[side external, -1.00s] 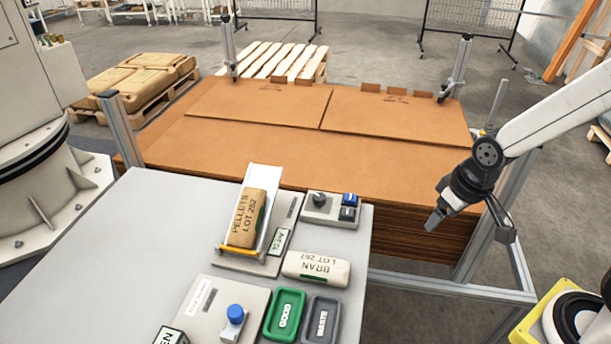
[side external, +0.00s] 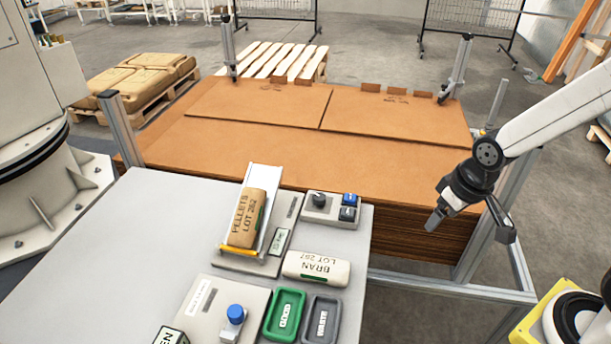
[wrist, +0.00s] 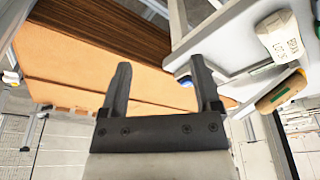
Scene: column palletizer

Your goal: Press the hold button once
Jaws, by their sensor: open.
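A round blue button (side external: 236,311) stands on a plate at the table's front. I cannot read which control is marked hold. My gripper (side external: 472,229) is open and empty, right of the table and apart from all controls. In the wrist view my gripper (wrist: 160,63) shows two spread fingers with nothing between them. A bit of blue (wrist: 182,72) shows beside the right finger, partly hidden.
A brown PELLETS bag (side external: 245,218) lies on a sloped holder. A white BRAN bag (side external: 316,268) lies in front. Green (side external: 285,315) and grey (side external: 320,321) trays are at the front. A cardboard stack (side external: 400,165) with metal posts stands behind. The table's left part is clear.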

